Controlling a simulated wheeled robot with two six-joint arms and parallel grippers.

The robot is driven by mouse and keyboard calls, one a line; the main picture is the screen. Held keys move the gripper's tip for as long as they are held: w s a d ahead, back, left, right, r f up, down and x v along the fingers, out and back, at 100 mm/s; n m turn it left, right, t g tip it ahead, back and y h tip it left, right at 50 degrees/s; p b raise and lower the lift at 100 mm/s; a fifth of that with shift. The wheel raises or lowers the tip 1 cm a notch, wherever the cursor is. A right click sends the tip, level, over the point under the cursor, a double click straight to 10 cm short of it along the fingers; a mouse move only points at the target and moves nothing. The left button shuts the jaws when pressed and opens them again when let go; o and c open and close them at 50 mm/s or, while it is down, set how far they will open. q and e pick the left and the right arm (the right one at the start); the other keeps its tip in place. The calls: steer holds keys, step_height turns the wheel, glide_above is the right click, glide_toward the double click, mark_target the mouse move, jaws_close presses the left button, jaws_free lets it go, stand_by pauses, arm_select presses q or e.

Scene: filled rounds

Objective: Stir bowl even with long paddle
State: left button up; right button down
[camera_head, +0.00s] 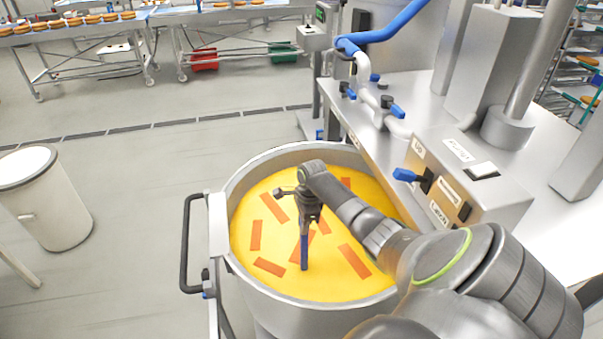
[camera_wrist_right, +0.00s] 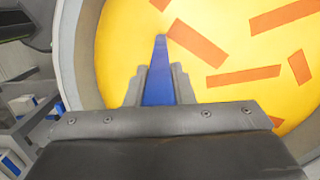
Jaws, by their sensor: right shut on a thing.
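A large round steel bowl (camera_head: 232,179) holds a yellow mass with several orange-red strips (camera_head: 255,235) spread over it. My right gripper (camera_head: 307,220) is over the middle of the bowl, pointing down, and is shut on the blue paddle (camera_head: 305,252). The paddle hangs upright below the jaws, and its lower end meets the yellow surface; I cannot tell how deep it goes. In the right wrist view the blue paddle (camera_wrist_right: 160,75) shows between the two fingers, with the yellow mass and strips beyond it. My left gripper is not in view.
A steel machine with a control box (camera_head: 450,190) and blue-handled valves (camera_head: 385,105) stands right of the bowl. A black handle (camera_head: 186,245) sticks out at the bowl's left. A white bin (camera_head: 50,215) stands at far left. Conveyors (camera_head: 100,35) are at the back; the floor between is clear.

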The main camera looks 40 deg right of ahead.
steer(key=s+a, duration=0.3)
steer(key=s, duration=0.2)
steer(key=w+d+b, duration=0.5)
steer(key=d, duration=0.6)
steer(key=w+a+b, duration=0.2)
steer(key=w+b, duration=0.9)
steer(key=b, duration=0.3)
steer(key=s+a+p, duration=0.4)
steer(key=s+p, duration=0.4)
steer(key=p, duration=1)
steer(key=shift+a+p, duration=0.15)
steer(key=shift+p, duration=0.25)
steer(key=shift+f, duration=0.1)
